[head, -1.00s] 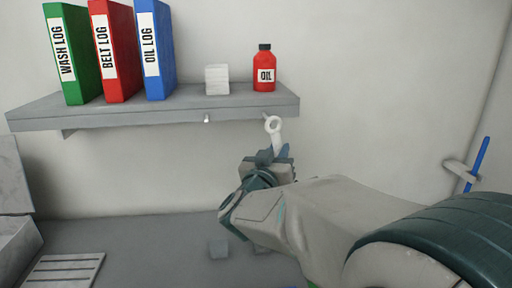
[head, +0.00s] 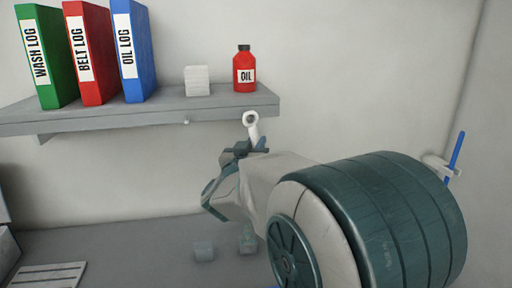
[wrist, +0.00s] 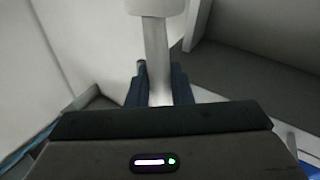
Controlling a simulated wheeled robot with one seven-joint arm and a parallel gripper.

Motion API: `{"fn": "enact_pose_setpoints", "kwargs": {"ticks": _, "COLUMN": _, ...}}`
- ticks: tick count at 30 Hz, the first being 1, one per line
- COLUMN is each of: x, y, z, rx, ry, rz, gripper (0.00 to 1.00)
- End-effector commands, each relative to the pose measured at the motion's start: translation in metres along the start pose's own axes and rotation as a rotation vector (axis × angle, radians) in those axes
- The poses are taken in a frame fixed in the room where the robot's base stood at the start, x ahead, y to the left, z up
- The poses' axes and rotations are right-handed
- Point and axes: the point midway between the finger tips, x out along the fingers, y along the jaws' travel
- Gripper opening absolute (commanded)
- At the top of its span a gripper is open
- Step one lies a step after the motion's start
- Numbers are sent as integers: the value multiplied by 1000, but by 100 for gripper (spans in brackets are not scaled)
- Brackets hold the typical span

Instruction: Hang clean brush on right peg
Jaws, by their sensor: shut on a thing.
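My gripper (head: 248,150) is shut on the brush, below the shelf. The brush's pale handle (head: 253,132) points up from the jaws and ends in a ring just under the shelf's front edge. The left peg (head: 186,121) is a small pale stub at that edge. The right peg is not clearly visible; a dark spot shows inside the ring, and I cannot tell whether the ring is around the peg or in front of it. In the wrist view, the brush (wrist: 156,60) stands between the dark fingers (wrist: 158,85).
The shelf (head: 100,118) carries green, red and blue binders, a white stack (head: 198,81) and a red oil bottle (head: 245,73). A blue stick (head: 456,150) sits in a wall holder at right.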

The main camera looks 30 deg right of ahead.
Motion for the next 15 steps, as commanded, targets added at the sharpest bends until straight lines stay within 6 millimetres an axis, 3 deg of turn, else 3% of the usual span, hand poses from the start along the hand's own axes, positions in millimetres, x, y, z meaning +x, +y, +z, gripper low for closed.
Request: {"fn": "enact_pose_setpoints", "kwargs": {"ticks": 15, "x": 27, "y": -16, "z": 4, "rx": -1, "ry": 1, "rz": 1, "gripper": 0}}
